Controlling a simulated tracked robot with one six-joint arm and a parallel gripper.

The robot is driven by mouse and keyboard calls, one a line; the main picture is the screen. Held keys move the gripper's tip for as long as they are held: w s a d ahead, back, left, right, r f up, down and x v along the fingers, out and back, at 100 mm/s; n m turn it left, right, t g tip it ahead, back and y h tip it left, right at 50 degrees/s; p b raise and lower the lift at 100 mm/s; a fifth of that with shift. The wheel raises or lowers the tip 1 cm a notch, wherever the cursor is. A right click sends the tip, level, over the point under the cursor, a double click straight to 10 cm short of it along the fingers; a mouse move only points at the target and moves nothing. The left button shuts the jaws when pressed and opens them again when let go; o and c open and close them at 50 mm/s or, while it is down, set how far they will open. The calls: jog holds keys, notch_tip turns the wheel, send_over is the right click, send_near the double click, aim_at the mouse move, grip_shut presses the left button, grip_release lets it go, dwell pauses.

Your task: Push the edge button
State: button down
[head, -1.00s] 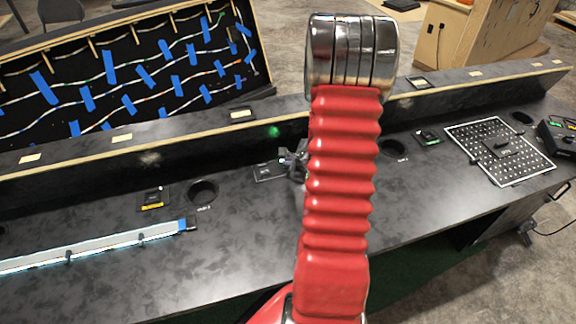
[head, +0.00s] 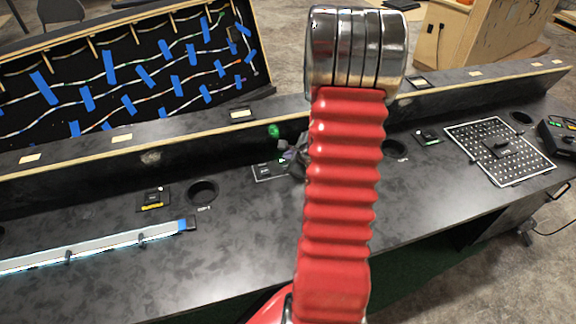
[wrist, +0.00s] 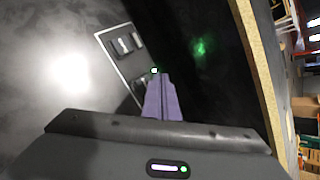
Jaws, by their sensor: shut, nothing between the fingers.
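A small dark panel with a pale outline (wrist: 116,52) lies on the console top in the wrist view, with raised dark pieces on it. No label reads "edge", so I cannot tell which part is the edge button. My gripper's purple fingers are together and empty, with the tips overlapping the panel's right side in the picture; contact is unclear. In the head view the panel (head: 266,173) lies left of my gripper (head: 284,151), which is partly hidden behind my red arm.
A raised dark ledge with a wooden edge (wrist: 258,62) stands close right of my gripper; a green glow (wrist: 200,48) shows on its face. A round hole (head: 203,190), a light bar (head: 90,248) and a perforated plate (head: 510,165) are farther along the console.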

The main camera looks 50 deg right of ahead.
jog(key=shift+r, duration=2.1)
jog(key=shift+w, duration=0.15)
jog(key=s+a+r+n+g+y, duration=0.2)
jog(key=a+r+n+y, duration=0.1)
jog(key=a+n, duration=0.65)
jog(key=s+a+r+n+g+y, duration=0.1)
jog(key=s+a+r+n+y, duration=0.15)
jog(key=a+n, duration=0.7)
jog(key=s+a+r+n+h, duration=0.1)
jog(key=s+a+r+n, duration=0.4)
jog(key=a+r, duration=0.2)
jog(key=s+a+r+n+h, duration=0.2)
jog(key=s+a+r+n, duration=0.3)
jog(key=a+r, duration=0.3)
jog(key=shift+s+a+r+n, duration=0.25)
jog(key=shift+a+n, duration=0.45)
jog(key=shift+a, duration=1.15)
